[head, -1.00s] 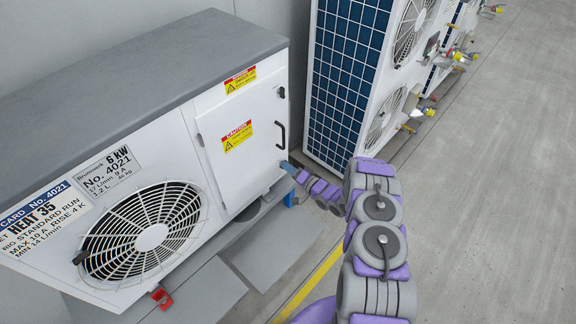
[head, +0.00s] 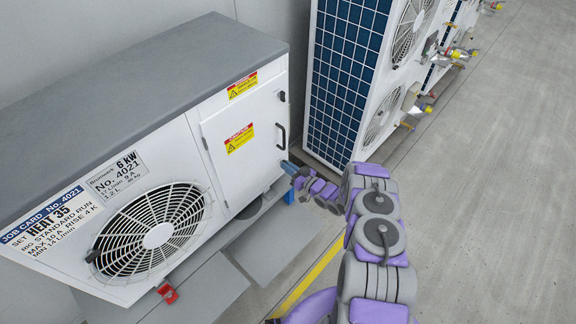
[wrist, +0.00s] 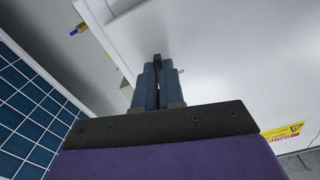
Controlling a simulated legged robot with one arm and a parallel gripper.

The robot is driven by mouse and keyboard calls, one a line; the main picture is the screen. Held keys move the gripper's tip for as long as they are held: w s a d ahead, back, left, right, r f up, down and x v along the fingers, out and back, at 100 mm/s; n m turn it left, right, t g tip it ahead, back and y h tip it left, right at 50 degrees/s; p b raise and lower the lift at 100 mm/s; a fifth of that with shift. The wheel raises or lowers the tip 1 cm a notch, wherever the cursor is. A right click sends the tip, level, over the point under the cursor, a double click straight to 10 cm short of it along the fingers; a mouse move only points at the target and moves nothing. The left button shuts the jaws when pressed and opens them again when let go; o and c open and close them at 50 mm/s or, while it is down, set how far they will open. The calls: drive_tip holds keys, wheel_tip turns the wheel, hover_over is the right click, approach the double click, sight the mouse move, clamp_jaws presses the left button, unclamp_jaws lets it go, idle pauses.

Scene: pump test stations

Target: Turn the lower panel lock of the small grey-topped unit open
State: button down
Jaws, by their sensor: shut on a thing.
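The small grey-topped unit (head: 130,90) stands at the left, with a white panel door (head: 240,150) at its right end. My gripper (head: 287,166) is at the lower right edge of that door, below the black handle (head: 281,134). In the wrist view its two blue fingers (wrist: 156,80) are closed together at the white surface. A small dark piece (wrist: 157,60), which looks like the lower panel lock, shows between the fingertips. The fingers hide most of it, and its turn angle cannot be read.
A taller unit with a blue grid side (head: 345,80) stands close to the right of my gripper. More units with coloured valves (head: 425,105) line up behind it. Grey slabs (head: 285,240) lie below the small unit. Open floor (head: 500,200) is at the right.

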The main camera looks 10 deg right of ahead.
drive_tip(key=shift+f+n, duration=0.15)
drive_tip(key=shift+n, duration=0.45)
drive_tip(key=shift+p, duration=0.3)
drive_tip(key=c, duration=1.4)
unclamp_jaws()
drive_tip(key=shift+c, duration=0.2)
drive_tip(key=shift+o, duration=1)
drive_tip(key=shift+d, duration=0.1)
drive_tip(key=p+v, duration=0.2)
drive_tip(key=v, duration=1.5)
drive_tip(key=shift+d, duration=0.15)
